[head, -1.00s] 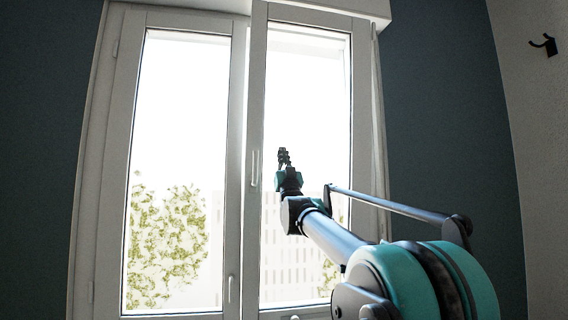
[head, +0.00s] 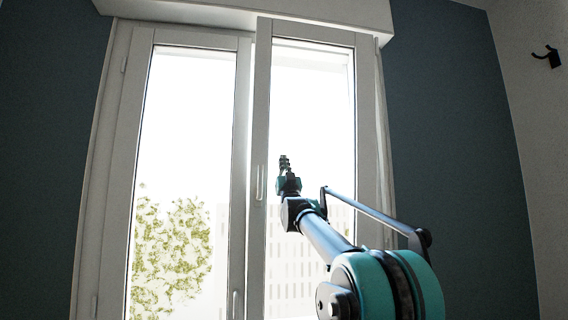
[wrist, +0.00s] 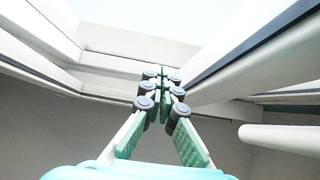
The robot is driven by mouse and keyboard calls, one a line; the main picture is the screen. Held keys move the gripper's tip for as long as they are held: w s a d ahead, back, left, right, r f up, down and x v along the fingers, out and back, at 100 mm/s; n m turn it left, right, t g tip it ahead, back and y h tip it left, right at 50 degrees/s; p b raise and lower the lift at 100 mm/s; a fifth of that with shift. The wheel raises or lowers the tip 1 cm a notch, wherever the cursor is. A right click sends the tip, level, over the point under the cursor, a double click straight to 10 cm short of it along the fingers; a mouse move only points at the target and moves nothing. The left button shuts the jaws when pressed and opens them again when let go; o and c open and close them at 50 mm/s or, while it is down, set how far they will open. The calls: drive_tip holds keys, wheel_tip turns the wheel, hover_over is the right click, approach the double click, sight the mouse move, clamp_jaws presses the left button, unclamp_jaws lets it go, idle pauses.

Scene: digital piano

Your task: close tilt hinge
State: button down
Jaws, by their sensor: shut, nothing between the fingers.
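A white two-sash window fills the middle of the head view. Its right sash (head: 262,120) stands out from the frame at the top, tilted into the room. The left sash (head: 243,100) looks shut. A slim white handle (head: 260,183) is on the right sash's left stile. My gripper (head: 284,160) points up in front of the right sash's glass, right of that handle. In the wrist view my gripper (wrist: 161,78) has its green, dark-padded fingers together with nothing between them. White frame bars surround it there; I cannot tell whether it touches the sash.
A white box (head: 250,12) runs above the window. A second handle (head: 235,303) is low on the left sash. A dark hook (head: 546,56) is on the right wall. A white rounded bar (wrist: 285,138) lies right of my gripper in the wrist view.

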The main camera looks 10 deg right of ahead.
drive_tip(key=w+r+g, duration=0.1)
drive_tip(key=w, duration=0.8)
drive_tip(key=shift+w+r+g, duration=0.2)
drive_tip(key=shift+g, duration=0.2)
